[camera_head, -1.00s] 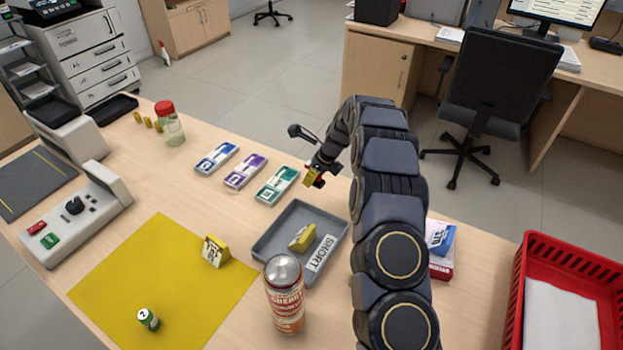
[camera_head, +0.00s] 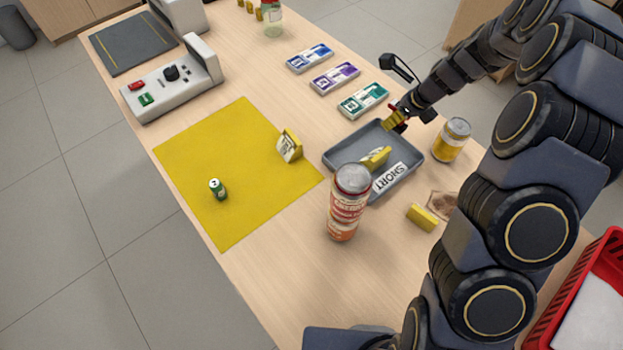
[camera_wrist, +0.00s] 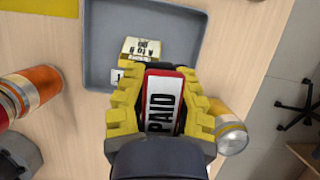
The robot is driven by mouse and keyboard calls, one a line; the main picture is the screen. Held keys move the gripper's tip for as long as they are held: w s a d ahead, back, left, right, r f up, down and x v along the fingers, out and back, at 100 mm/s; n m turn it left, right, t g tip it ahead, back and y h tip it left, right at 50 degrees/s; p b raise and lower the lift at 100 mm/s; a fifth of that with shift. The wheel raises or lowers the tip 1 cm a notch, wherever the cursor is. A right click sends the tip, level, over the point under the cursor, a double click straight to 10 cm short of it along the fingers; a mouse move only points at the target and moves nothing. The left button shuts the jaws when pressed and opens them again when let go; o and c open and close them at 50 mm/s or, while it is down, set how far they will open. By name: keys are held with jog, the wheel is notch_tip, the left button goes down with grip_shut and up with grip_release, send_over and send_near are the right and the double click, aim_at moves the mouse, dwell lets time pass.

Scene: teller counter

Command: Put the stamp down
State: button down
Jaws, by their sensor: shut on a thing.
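My gripper (camera_head: 394,121) is shut on a red and white stamp marked PAID (camera_wrist: 163,105), which sits between the yellow finger pads in the wrist view. In the head view the gripper is at the far corner of the grey tray (camera_head: 338,160), and the stamp shows only as a small red patch. I cannot tell the stamp's height above the tray or table. The tray holds a yellow block (camera_head: 376,157) with a printed label, which also shows in the wrist view (camera_wrist: 144,50), and has a SHORT label (camera_head: 391,178).
A tall orange can (camera_head: 347,205) stands at the tray's near side. A yellow can (camera_head: 452,139) stands to its right, with a loose yellow block (camera_head: 422,216) nearby. A yellow mat (camera_head: 228,140) holds a wedge sign (camera_head: 289,146) and a small green can (camera_head: 217,188).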

jog(key=s+a+f+n+g+y, duration=0.1)
jog(key=s+a+n+g, duration=0.3)
jog(key=a+n, duration=0.55)
jog(key=n+g+h, duration=0.1)
jog(key=n+g, duration=0.1)
jog(key=n, duration=0.6)
send_over(294, 201)
jog(key=f, duration=0.7)
jog(key=shift+w+d+f, duration=0.1)
jog(key=shift+w+d, duration=0.1)
jog(key=shift+d, duration=0.15)
jog(key=shift+w+f, duration=0.1)
jog(key=shift+f, duration=1.9)
jog(key=shift+f, duration=0.1)
jog(key=c, duration=1.1)
grip_release()
jog(key=shift+o, duration=0.4)
jog(key=v, duration=1.2)
